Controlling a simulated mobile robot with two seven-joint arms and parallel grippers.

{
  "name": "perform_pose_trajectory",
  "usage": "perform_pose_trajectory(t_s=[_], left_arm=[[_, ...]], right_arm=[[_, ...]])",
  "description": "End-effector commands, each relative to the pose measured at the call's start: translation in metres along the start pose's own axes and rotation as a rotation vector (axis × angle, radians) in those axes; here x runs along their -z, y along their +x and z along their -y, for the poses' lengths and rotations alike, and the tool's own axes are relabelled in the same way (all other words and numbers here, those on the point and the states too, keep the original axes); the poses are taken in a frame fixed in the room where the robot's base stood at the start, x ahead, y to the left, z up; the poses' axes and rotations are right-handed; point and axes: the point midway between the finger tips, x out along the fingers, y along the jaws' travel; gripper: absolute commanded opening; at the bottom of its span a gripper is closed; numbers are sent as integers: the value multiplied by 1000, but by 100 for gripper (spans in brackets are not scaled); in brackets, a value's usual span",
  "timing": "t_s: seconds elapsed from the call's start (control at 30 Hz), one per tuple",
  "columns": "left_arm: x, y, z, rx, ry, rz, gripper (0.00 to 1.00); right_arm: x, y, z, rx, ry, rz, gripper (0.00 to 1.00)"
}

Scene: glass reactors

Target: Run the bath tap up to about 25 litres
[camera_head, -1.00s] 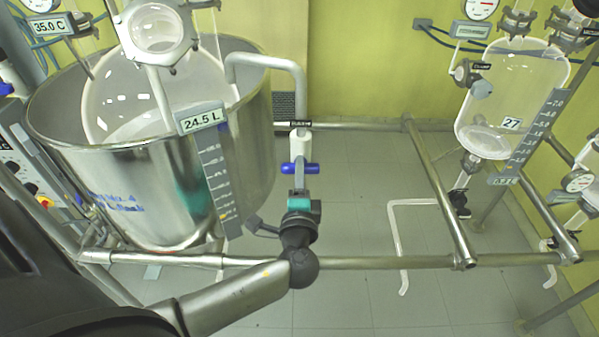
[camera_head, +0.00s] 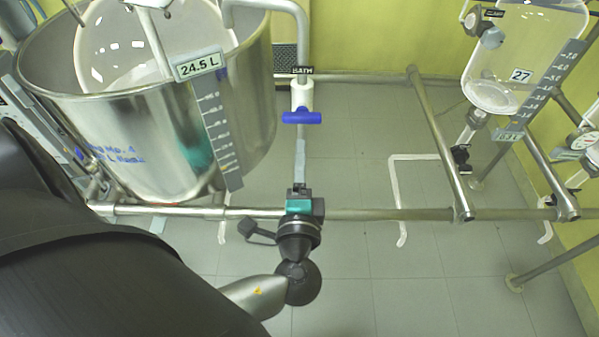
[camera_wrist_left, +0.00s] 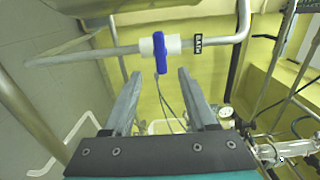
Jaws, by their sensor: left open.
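The bath tap has a blue handle (camera_head: 302,118) on a white valve body (camera_head: 302,95), on a pipe labelled BATH (camera_head: 302,70). The handle lies crosswise to the pipe, and also shows in the left wrist view (camera_wrist_left: 161,54). My left gripper (camera_head: 301,146) is open and empty, a short way below the handle in the head view. Its two fingers (camera_wrist_left: 159,80) point at the handle, apart from it. The steel bath (camera_head: 130,165) stands at the left, and its display (camera_head: 199,65) reads 24.5 L. My right gripper is not in view.
A glass vessel (camera_head: 490,75) marked 27 with a scale (camera_head: 545,90) hangs at the right. A horizontal rail (camera_head: 370,214) crosses near my left gripper. A bent white pipe (camera_head: 392,190) stands beyond it. Grey floor between bath and frame is open.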

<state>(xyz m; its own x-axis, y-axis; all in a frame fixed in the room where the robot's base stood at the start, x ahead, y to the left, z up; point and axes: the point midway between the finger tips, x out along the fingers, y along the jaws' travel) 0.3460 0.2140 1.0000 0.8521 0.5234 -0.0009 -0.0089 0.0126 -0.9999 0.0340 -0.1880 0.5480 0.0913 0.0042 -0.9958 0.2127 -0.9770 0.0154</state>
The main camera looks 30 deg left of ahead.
Motion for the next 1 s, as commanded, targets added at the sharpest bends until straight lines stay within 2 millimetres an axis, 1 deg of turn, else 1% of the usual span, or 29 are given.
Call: perform_pose_trajectory(t_s=[0.03,0.1,0.2,0.3,0.43,0.87,0.93,0.97,1.0], left_arm=[[0,-12,-2,-4,0,-2,57],[0,-24,-1,-3,0,-1,57],[0,-36,-1,-2,1,0,57],[0,-43,0,0,1,-1,57],[0,-47,0,0,0,-1,57],[0,-46,0,1,0,-1,57],[0,-46,-3,-5,3,-2,57],[1,-46,-6,-13,6,-5,57],[2,-45,-15,-33,13,-10,57]], right_arm=[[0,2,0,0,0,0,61],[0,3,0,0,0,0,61],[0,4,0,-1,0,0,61],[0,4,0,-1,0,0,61],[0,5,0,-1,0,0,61],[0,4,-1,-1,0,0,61],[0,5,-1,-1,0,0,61],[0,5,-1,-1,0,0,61],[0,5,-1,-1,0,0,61]])
